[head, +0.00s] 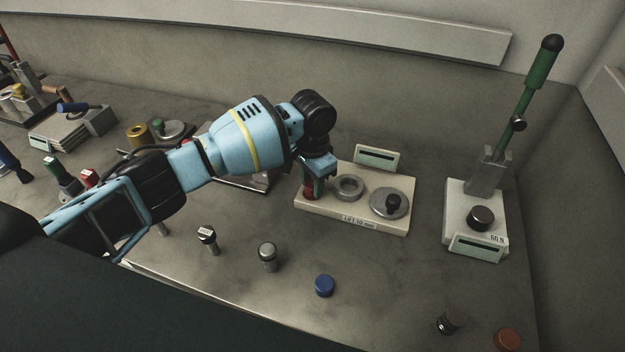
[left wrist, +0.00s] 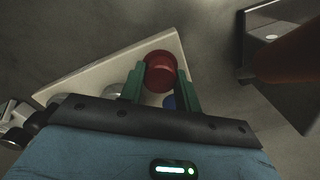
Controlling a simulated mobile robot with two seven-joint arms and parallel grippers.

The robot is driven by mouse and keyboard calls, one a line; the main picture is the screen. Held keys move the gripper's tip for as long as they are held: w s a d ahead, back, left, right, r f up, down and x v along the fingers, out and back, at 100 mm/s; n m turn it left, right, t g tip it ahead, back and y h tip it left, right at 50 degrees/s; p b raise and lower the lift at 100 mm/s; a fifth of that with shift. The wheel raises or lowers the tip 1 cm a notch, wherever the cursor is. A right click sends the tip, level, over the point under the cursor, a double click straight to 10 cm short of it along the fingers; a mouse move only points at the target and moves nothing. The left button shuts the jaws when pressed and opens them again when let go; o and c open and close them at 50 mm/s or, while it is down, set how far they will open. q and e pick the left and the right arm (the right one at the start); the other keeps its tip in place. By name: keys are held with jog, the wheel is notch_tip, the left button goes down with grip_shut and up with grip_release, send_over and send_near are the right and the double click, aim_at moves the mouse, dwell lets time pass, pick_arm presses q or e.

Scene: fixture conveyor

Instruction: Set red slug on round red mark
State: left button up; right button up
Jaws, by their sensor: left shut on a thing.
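My left gripper (head: 313,180) is shut on the red slug (head: 309,193), at the left end of a pale fixture block (head: 376,221) with a "LIFT 10 mm" type label. In the left wrist view the red slug (left wrist: 160,72) sits between the two green fingers of my left gripper (left wrist: 162,84), over the pale block. I cannot tell whether the slug touches the block. My right gripper is not in view.
The block also carries a grey ring (head: 349,187) and a metal disc with a black knob (head: 389,203). A green-handled lever press (head: 488,175) stands to the right.

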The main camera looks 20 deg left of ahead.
pick_arm(q)
jog(key=shift+f, duration=0.25)
jog(key=o, duration=1.1)
jog(key=shift+r, duration=3.95)
